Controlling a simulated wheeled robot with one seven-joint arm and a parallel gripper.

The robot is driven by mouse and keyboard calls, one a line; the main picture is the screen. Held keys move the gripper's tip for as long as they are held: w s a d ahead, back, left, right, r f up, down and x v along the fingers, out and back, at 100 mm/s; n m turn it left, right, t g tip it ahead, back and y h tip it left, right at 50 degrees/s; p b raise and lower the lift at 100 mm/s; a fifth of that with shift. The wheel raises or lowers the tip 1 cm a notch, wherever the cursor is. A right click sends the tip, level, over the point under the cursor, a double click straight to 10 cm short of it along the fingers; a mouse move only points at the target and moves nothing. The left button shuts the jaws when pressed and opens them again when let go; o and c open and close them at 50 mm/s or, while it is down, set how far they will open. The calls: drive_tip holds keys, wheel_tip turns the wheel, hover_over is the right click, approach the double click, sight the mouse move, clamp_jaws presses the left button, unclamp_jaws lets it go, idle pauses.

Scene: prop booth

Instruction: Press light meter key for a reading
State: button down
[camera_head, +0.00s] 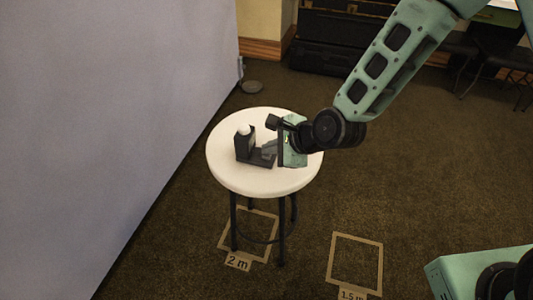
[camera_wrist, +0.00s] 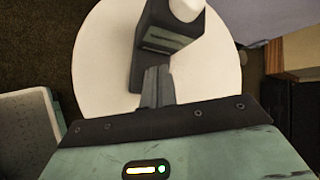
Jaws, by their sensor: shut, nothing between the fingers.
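The light meter (camera_head: 244,143) is a dark upright block with a white dome on top. It stands on a dark base on the round white stool (camera_head: 225,171). In the wrist view the meter (camera_wrist: 168,28) is at the top, with its dark base running down towards my fingers. My gripper (camera_head: 268,149) is shut and empty, low over the stool at the right of the meter. In the wrist view the closed fingertips (camera_wrist: 157,72) overlap the lower end of the base. I cannot tell whether they touch it. The key is not clearly visible.
A pale wall panel (camera_head: 110,110) stands left of the stool. Floor frames marked 2 m (camera_head: 238,262) and 1.5 m (camera_head: 355,262) lie in front. A dark case (camera_head: 325,45) and chairs (camera_head: 490,55) are at the back. The floor around the stool is open.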

sight(270, 159)
drive_tip(key=shift+f, duration=0.25)
idle(0.5)
drive_tip(key=shift+r+p, duration=0.75)
drive_tip(key=shift+r, duration=0.1)
wheel_tip(270, 159, up, 5)
drive_tip(key=p, duration=0.4)
idle(0.7)
